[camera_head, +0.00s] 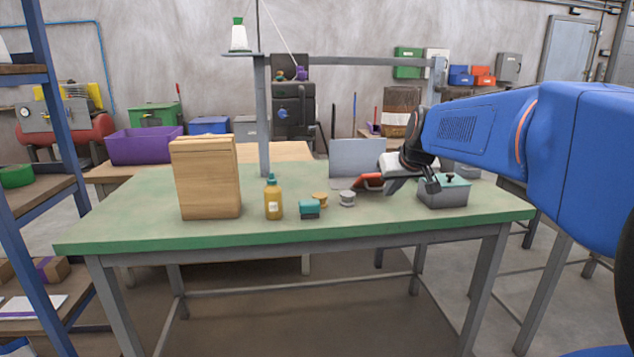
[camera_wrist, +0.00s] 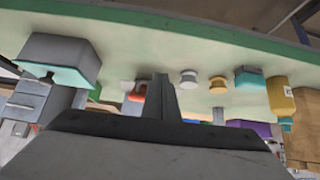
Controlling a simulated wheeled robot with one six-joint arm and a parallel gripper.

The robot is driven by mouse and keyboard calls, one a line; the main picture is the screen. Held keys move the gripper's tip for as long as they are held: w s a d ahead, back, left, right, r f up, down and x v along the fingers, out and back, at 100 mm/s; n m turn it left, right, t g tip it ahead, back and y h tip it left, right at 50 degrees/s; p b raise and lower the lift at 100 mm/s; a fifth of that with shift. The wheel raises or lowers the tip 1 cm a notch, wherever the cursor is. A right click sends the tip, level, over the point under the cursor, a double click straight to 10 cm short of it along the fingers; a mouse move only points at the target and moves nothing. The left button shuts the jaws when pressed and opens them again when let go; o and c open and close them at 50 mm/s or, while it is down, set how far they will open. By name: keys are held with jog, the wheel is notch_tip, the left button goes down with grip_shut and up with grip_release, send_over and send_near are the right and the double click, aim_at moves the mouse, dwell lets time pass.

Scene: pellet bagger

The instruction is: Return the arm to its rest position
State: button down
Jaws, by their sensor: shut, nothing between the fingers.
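My blue arm (camera_head: 480,130) reaches in from the right over the green-topped table (camera_head: 350,218).
On the table stand a brown paper bag (camera_head: 205,180), a yellow bottle (camera_head: 273,198), a teal block (camera_head: 309,209), a small tan piece (camera_head: 320,198) and a grey round piece (camera_head: 347,198). A red-handled tool (camera_head: 369,180) lies left of my gripper. The table's front strip is clear.

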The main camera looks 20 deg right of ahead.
jog(key=s+a+f+g, duration=0.1)
jog(key=s+a+f, duration=0.4)
jog(key=s, duration=0.3)
jog(key=s+a+f+n+g+y, duration=0.1)
jog(key=s+a+f, duration=0.5)
jog(key=s, duration=0.3)
jog(key=s+a+f+n+g, duration=0.1)
jog(key=s+a+f, duration=0.4)
jog(key=s, duration=0.4)
jog(key=shift+a+f+y, duration=0.15)
jog(key=shift+a+y, duration=0.25)
jog(key=shift+a, duration=0.5)
jog(key=c, duration=2.4)
grip_release()
jog(key=shift+c, duration=0.2)
